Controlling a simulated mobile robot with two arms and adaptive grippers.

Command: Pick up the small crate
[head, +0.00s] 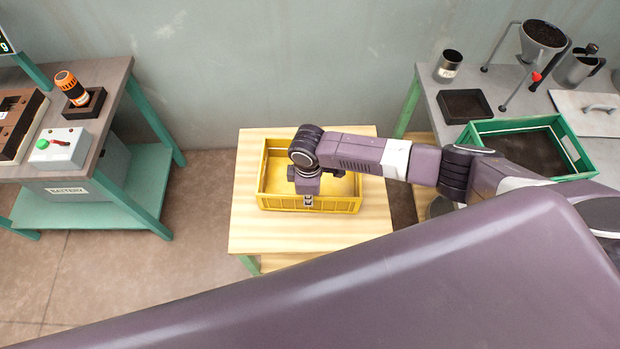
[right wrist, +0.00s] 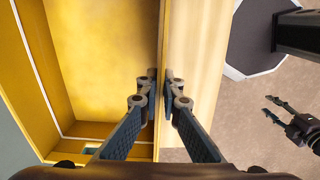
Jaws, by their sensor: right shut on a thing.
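The small crate, a yellow open box (head: 338,205), sits on a pale wooden table in the middle of the head view and looks empty. My right gripper (head: 307,200) comes down at its near wall. In the right wrist view the crate's yellow inside (right wrist: 105,60) fills the left, and my right gripper (right wrist: 160,78) has one finger on each side of the wall, shut on it. My left gripper (right wrist: 283,108) shows small at the right of that view, away from the crate, its fingers apart; it is outside the head view.
The wooden table (head: 255,225) has bare room around the crate. A workbench (head: 110,100) with a battery box stands left. A grey table (head: 425,110) at right holds a green crate (head: 575,140), a black tray (head: 465,105) and a funnel stand (head: 540,45). A wall is behind.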

